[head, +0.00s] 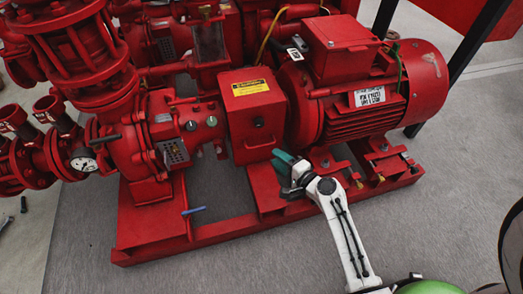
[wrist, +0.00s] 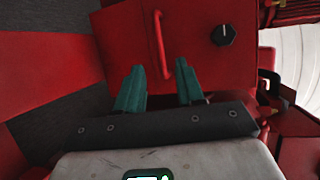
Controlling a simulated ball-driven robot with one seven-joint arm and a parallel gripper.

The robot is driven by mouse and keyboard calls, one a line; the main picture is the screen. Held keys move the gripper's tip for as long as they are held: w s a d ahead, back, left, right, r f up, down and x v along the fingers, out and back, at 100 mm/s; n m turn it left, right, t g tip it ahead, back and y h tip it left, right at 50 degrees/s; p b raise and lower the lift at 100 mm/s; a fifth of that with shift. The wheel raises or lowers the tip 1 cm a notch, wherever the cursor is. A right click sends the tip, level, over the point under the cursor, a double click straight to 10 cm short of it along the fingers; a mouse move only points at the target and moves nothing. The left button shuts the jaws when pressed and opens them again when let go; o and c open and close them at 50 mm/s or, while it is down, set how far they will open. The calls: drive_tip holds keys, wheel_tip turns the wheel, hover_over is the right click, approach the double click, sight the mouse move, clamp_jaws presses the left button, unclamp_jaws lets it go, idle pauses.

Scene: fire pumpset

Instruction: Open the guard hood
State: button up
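The guard hood (head: 252,112) is a red box with a yellow warning label, between the pump and the motor. It looks closed. In the wrist view its front face (wrist: 192,60) carries a thin red bar handle (wrist: 161,45) on the left and a black knob (wrist: 224,35) on the right. My gripper (head: 283,160) is in front of the hood's lower right side. In the wrist view its two teal fingers (wrist: 159,68) are spread apart with nothing held. The handle's lower end shows between the fingertips; I cannot tell how far in front of them it is.
The red motor (head: 375,95) stands right of the hood, and the pump (head: 185,130) with valves and a gauge stands left. The red base frame (head: 225,228) runs along the front. Grey floor (head: 250,265) is free before it.

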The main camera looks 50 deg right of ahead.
drive_tip(key=b+x, duration=0.1)
drive_tip(key=x, duration=0.6)
drive_tip(key=shift+w+d, duration=0.15)
drive_tip(key=shift+w, duration=0.15)
drive_tip(key=shift+f, duration=0.1)
clamp_jaws()
